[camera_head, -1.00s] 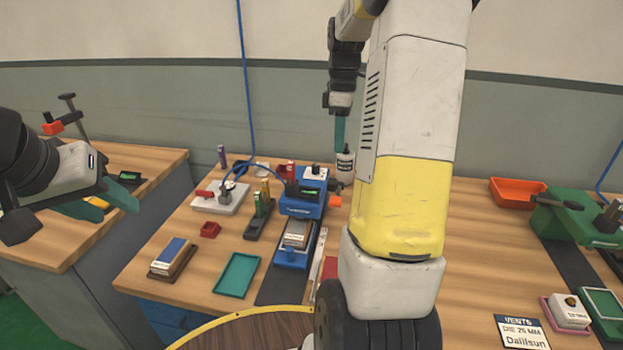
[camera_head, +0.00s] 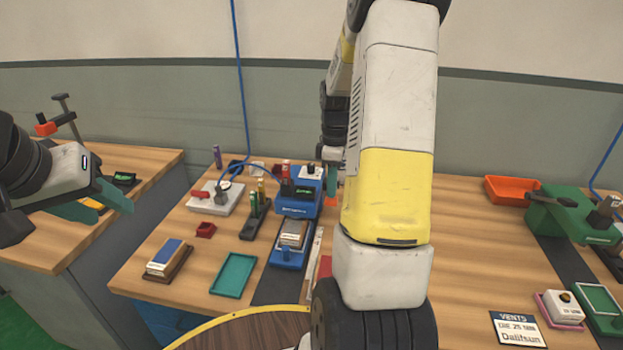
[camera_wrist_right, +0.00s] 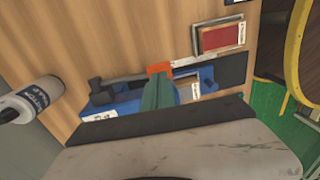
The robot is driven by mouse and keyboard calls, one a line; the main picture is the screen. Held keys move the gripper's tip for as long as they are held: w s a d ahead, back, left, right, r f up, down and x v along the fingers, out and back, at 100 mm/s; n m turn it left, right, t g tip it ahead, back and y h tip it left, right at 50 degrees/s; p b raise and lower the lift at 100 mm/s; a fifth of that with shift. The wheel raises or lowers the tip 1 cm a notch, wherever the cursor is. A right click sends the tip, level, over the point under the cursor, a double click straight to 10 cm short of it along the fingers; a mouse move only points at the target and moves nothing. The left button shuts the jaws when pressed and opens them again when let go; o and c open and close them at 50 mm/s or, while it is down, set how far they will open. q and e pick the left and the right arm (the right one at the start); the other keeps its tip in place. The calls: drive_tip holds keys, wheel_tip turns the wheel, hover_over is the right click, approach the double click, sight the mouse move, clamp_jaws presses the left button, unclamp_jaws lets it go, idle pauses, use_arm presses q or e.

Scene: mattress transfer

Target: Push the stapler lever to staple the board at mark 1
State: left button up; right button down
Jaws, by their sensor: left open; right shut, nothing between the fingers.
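The blue stapler (camera_head: 298,206) stands on the middle bench, with a board (camera_head: 293,235) lying on its low blue bed. An orange piece (camera_head: 331,199) shows at its right side in the head view and by the fingertips in the right wrist view (camera_wrist_right: 159,68). My right gripper (camera_wrist_right: 157,82) is shut and empty, pointing down at the stapler; touching or apart I cannot tell. My arm hides much of it in the head view. Mark 1 is too small to make out. My left gripper (camera_head: 100,203) is open and empty at the far left, away from the stapler.
A white bottle (camera_wrist_right: 32,99) stands near the stapler. A green machine (camera_head: 565,220) and orange bin (camera_head: 511,190) are at the right.

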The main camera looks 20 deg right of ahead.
drive_tip(key=shift+f, duration=0.35)
drive_tip(key=shift+s, duration=0.1)
drive_tip(key=shift+s+a+f+t+h, duration=0.2)
drive_tip(key=shift+s+f+t+h, duration=0.1)
drive_tip(key=shift+f+t, duration=0.25)
drive_tip(key=shift+s+a+f+t+h, duration=0.2)
drive_tip(key=shift+f+t+h, duration=0.15)
drive_tip(key=shift+f, duration=0.35)
drive_tip(key=f, duration=0.3)
drive_tip(key=shift+s+a, duration=0.1)
drive_tip(key=shift+s, duration=0.15)
drive_tip(key=shift+s+f, duration=0.15)
drive_tip(key=shift+a, duration=0.1)
drive_tip(key=shift+s, duration=0.1)
approach(331, 201)
drive_tip(key=s+a, duration=0.1)
drive_tip(key=s+r, duration=0.1)
drive_tip(key=s, duration=0.1)
drive_tip(key=shift+a+r, duration=0.1)
drive_tip(key=shift+a, duration=0.3)
